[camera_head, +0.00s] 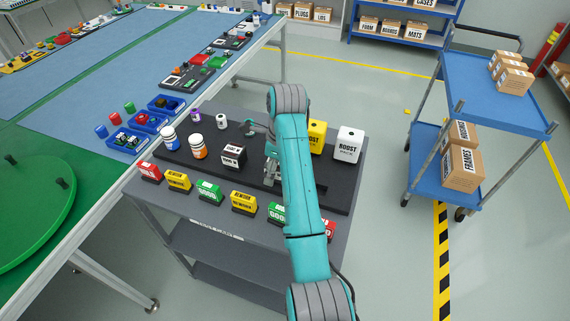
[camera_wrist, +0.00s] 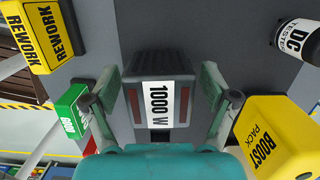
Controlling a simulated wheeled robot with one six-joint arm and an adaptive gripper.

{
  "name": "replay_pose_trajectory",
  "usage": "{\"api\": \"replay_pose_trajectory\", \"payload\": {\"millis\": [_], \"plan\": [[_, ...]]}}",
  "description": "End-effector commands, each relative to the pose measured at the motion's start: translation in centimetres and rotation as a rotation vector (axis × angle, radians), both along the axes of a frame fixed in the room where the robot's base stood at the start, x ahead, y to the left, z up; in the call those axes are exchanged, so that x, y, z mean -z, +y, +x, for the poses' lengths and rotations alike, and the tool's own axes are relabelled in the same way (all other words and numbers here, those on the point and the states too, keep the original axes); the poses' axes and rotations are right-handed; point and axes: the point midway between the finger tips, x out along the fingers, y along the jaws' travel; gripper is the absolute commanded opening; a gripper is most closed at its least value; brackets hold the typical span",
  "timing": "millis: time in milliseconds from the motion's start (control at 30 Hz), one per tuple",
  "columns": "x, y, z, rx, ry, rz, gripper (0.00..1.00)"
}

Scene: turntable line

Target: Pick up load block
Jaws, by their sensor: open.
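The load block, a dark grey block with a white "1000 W" label and red strips, shows in the wrist view (camera_wrist: 158,68). My gripper (camera_wrist: 159,78) is open, with one finger on each side of the block and a gap on both sides. In the head view my gripper (camera_head: 271,172) is low over the dark bench top, partly behind my arm. I cannot make out the load block there.
Close by are a yellow "BOOST PACK" block (camera_wrist: 270,135), a "DC TESTER" block (camera_wrist: 300,40), a yellow "REWORK" sign (camera_wrist: 38,38) and a green "GOOD" sign (camera_wrist: 68,122). A blue cart (camera_head: 490,95) stands farther right.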

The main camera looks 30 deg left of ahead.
Motion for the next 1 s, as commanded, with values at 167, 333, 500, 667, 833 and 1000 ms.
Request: {"api": "replay_pose_trajectory", "payload": {"millis": [167, 333, 500, 667, 833, 1000], "plan": [[0.76, -0.03, -0.92, 0.0, 0.0, 0.0, 0.85], [0.76, -0.05, -0.93, 0.001, -0.001, 0.0, 0.85], [0.75, -0.05, -0.92, 0.001, -0.001, 0.0, 0.58], [0.75, -0.06, -0.91, 0.001, -0.001, 0.0, 0.18], [0.67, -0.03, -0.87, 0.001, -0.001, 0.001, 0.0], [0.61, -0.03, -0.8, 0.001, -0.001, 0.001, 0.0]]}}
